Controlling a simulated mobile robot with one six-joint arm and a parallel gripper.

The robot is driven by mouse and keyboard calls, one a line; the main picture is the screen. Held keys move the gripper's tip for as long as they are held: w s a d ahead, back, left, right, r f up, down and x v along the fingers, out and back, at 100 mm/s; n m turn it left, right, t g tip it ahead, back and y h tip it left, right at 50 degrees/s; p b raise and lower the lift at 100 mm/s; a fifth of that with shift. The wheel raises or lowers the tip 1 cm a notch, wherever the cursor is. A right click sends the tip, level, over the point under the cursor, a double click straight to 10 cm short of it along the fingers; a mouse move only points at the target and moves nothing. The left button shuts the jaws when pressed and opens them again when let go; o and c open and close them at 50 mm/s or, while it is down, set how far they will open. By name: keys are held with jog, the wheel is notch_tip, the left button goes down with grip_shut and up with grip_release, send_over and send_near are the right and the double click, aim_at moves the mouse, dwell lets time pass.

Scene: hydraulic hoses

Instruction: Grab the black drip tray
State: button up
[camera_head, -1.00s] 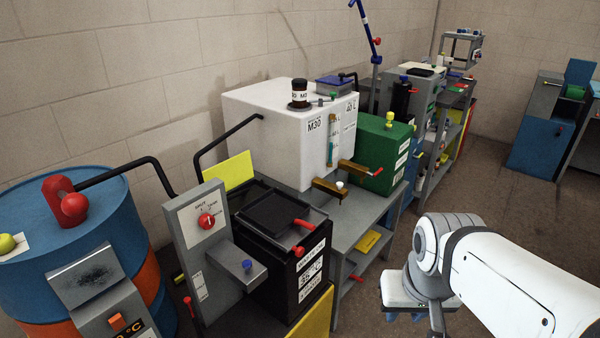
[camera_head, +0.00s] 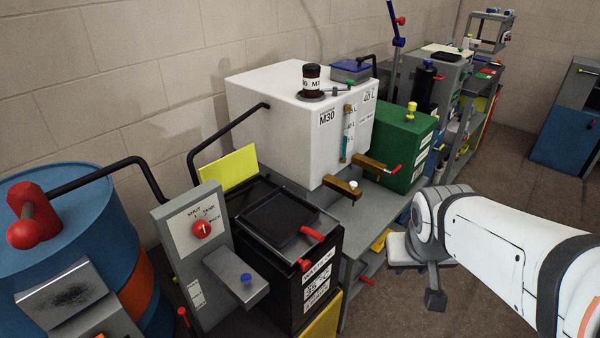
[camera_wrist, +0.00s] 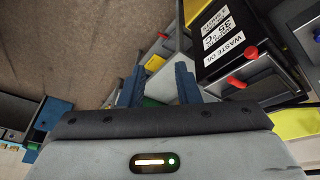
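A black, shallow tray-like top (camera_head: 283,222) lies on the black waste oil box (camera_head: 318,262), left of centre in the head view; I take it for the drip tray. Red handles (camera_head: 311,234) show at its right side. In the wrist view the waste oil box (camera_wrist: 218,40) is at the upper right, with a red handle (camera_wrist: 235,83). My gripper (camera_wrist: 158,82) points past the left of the box, its two fingers apart with nothing seen between them. In the head view my gripper (camera_head: 435,296) is small, right of the box and apart from it.
A grey panel with a red knob (camera_head: 201,229) stands close left of the box, beside a blue drum (camera_head: 70,225). A white M30 tank (camera_head: 290,130) with a brass tap (camera_head: 343,187) and a green tank (camera_head: 400,150) stand behind. The floor at right is open.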

jog(key=w+f+n+t+y+b, duration=0.1)
jog(key=w+f+n+t+b, duration=0.3)
jog(key=w, duration=1.2)
jog(key=n+y+p, duration=0.1)
jog(key=n+y, duration=0.3)
jog(key=y, duration=0.7)
send_near(311, 233)
jog(key=w+f, duration=0.1)
jog(key=w, duration=0.2)
jog(key=shift+s+a+f, duration=0.15)
jog(key=shift+s+a, duration=0.05)
jog(key=shift+a, duration=0.25)
jog(key=shift+s+a+f, duration=0.15)
jog(key=shift+s+a, duration=0.05)
jog(key=shift+a, duration=0.25)
jog(key=x, duration=0.7)
jog(key=shift+f, duration=0.2)
jog(key=shift+w, duration=0.1)
jog(key=shift+c, duration=0.6)
grip_shut()
